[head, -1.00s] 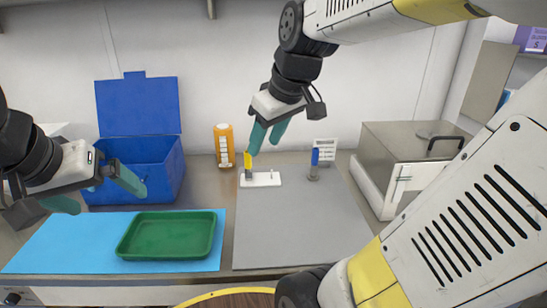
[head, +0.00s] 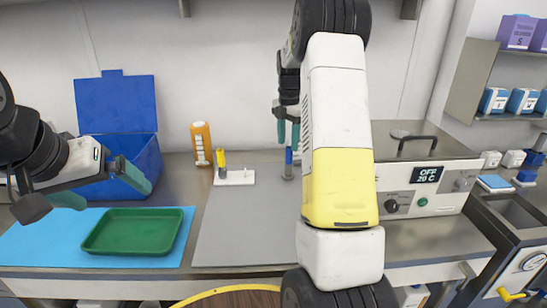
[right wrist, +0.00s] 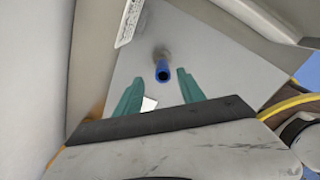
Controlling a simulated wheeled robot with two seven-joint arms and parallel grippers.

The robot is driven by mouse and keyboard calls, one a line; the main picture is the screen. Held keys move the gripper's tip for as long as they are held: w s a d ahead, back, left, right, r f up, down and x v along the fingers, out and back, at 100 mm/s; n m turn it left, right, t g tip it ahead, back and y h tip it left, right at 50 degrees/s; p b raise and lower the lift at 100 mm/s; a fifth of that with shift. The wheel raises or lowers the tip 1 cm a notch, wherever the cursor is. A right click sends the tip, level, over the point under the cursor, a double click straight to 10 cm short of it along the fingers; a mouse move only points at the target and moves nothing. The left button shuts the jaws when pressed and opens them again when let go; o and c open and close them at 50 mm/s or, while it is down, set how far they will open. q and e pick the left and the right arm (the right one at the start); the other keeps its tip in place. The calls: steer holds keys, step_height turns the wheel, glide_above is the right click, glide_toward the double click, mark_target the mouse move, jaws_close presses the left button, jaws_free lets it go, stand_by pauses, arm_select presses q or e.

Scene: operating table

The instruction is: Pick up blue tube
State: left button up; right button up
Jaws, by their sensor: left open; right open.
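The blue tube (head: 288,157) stands upright in a small grey holder on the grey mat (head: 238,222). My right gripper (head: 288,132) is open and above the tube, with its teal fingers pointing down. In the right wrist view the blue tube (right wrist: 162,71) shows from above, just beyond and between the open fingertips (right wrist: 157,80), not held. My left gripper (head: 105,188) is open and empty at the left, over the blue mat near the blue box. My right arm hides part of the grey mat.
A yellow tube (head: 221,158) stands in a white rack (head: 235,177) left of the blue tube. An orange bottle (head: 201,145) is behind. A green tray (head: 133,231) lies on the blue mat. A machine (head: 425,175) reading OFF 20 C stands at right.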

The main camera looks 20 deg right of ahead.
mark_target(288, 165)
steer(key=f, duration=0.7)
steer(key=shift+s+d+f, duration=0.1)
steer(key=shift+s+f, duration=0.15)
jaws_close()
